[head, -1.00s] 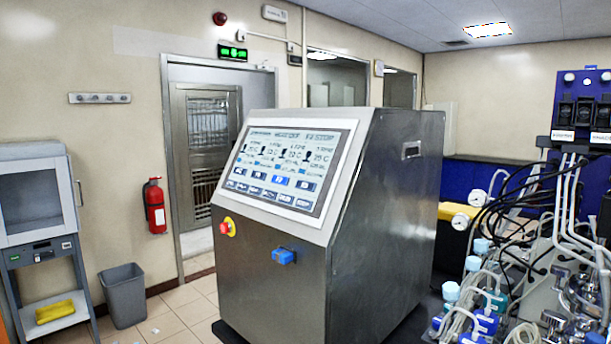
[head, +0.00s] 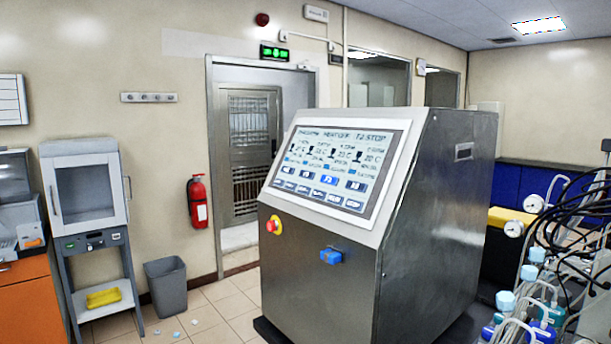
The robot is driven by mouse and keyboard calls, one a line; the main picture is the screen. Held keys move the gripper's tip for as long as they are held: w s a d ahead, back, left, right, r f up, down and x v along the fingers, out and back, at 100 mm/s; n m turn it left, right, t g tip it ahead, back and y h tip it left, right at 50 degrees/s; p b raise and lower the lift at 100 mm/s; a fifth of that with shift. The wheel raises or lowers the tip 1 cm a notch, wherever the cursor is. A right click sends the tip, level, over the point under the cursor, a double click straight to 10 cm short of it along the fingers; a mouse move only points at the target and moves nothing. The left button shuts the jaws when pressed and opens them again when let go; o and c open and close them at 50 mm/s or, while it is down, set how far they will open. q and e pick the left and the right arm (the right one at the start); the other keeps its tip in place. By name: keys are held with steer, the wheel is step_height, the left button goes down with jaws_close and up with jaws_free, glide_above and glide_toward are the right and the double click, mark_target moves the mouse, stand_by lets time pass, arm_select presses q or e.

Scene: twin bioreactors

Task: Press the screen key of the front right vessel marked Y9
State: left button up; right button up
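A steel control cabinet (head: 370,262) stands right of the middle in the head view. Its sloped front carries a lit touchscreen (head: 334,166) with several vessel columns, a row of blue keys and a lower row of darker keys. One key (head: 329,180) in the blue row is brighter than the others. The key labels are too small to read surely, so I cannot tell which is Y9. A red stop button (head: 273,225) and a blue fitting (head: 331,256) sit below the screen. Neither gripper is in view.
Vessels with tubes and hoses (head: 540,300) stand to the right of the cabinet. A grey bin (head: 167,287), a cabinet on a stand (head: 86,190) and a red extinguisher (head: 198,201) are at left. Small scraps lie on the floor near the bin. Tiled floor left of the cabinet is otherwise open.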

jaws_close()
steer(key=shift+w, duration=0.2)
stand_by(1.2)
